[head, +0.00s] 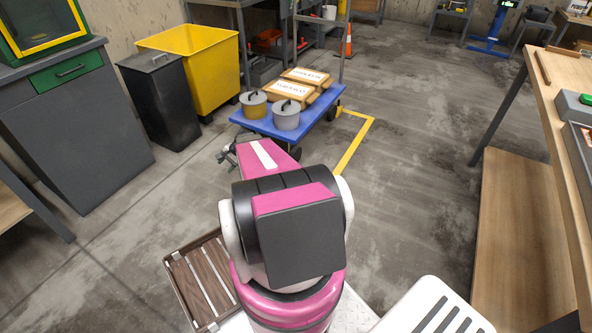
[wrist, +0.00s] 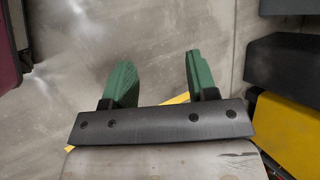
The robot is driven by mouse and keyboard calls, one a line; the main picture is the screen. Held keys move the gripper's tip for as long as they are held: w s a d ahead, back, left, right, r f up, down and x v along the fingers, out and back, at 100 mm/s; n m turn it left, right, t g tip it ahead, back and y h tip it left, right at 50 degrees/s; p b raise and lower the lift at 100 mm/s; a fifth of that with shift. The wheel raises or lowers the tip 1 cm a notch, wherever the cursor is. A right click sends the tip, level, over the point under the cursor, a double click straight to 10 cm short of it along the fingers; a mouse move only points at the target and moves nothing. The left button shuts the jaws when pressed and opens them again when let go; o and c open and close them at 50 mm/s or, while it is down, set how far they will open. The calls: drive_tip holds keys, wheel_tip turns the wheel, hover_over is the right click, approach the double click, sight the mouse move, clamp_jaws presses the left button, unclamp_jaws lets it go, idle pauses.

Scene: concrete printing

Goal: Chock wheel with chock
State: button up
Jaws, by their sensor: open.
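A blue flatbed cart (head: 318,117) stands on the concrete floor in the middle of the head view. One dark wheel (head: 331,114) shows under its right side and another (head: 295,153) under its near corner, partly behind my arm. My gripper (head: 225,150) is just left of the cart's near end. I cannot make out a chock in either view.
Two lidded pots (head: 286,115) and labelled boxes (head: 305,77) load the cart. A yellow bin (head: 200,65) and a black bin (head: 160,100) stand left. A wooden bench (head: 560,85) is right. Yellow tape (head: 355,145) marks the floor, which is clear between cart and bench.

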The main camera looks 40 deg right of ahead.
drive_tip(key=d+f+m+t+h, duration=0.1)
drive_tip(key=d+f+m+t, duration=0.2)
drive_tip(key=d+f+m, duration=0.4)
drive_tip(key=d+f+m+t+h, duration=0.1)
drive_tip(key=d+f+m+t, duration=0.2)
drive_tip(key=d, duration=1.7)
drive_tip(key=d+f+m+t+h, duration=0.1)
drive_tip(key=d+f+m+t, duration=0.3)
drive_tip(key=d+f+m, duration=0.7)
drive_tip(key=d+f, duration=0.3)
drive_tip(key=f, duration=0.3)
drive_tip(key=shift+w+f+h, duration=0.3)
drive_tip(key=shift+w, duration=0.05)
drive_tip(key=x, duration=1)
drive_tip(key=shift+w+f, duration=0.2)
drive_tip(key=shift+w, duration=0.15)
